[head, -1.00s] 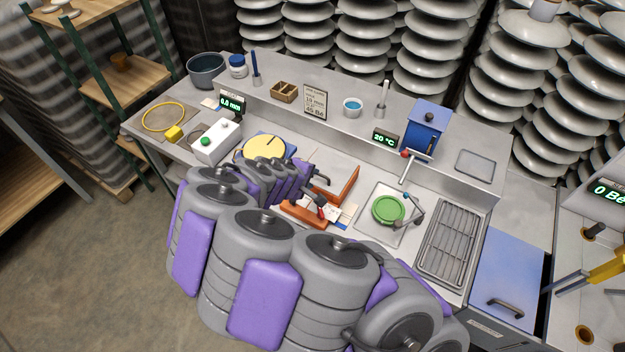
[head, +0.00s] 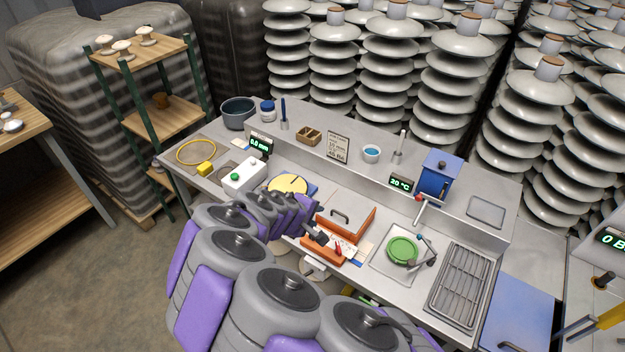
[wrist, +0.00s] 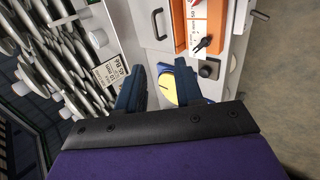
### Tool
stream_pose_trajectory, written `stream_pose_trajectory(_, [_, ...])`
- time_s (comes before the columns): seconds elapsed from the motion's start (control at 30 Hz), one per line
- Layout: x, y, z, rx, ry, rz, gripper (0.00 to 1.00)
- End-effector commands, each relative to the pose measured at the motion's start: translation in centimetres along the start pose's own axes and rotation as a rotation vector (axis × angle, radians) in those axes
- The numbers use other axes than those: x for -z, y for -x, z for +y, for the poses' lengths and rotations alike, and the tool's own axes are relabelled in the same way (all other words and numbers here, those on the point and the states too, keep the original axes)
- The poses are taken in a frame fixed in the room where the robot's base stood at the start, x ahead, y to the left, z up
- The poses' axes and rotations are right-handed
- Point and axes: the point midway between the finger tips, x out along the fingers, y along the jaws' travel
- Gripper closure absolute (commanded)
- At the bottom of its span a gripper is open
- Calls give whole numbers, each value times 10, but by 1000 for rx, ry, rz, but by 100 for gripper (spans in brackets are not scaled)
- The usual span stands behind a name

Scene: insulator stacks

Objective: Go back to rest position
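My gripper (wrist: 157,82) shows in the wrist view as two dark blue fingers standing clearly apart. I see nothing held between them. Beyond the fingers lies a yellow disc on a blue base (wrist: 167,86), which looks farther off than the fingertips. My purple and grey arm fills the lower middle of the head view and bends over the front of the bench (head: 335,198). I cannot clearly make out the fingers in the head view.
A blue dispenser (head: 438,175) stands behind. Shelves (head: 160,135) and floor are left.

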Motion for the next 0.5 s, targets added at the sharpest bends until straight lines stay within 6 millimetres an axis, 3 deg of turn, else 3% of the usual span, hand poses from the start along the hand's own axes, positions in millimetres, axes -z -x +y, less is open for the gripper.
stream_pose_trajectory(0.17, [-2,1,2,1,-7,-4,64])
stream_pose_trajectory(0.27, [-16,5,14,6,-52,-29,64])
stream_pose_trajectory(0.37, [-50,16,36,27,-152,-87,64])
stream_pose_trajectory(0.5, [-117,39,58,93,-335,-199,64])
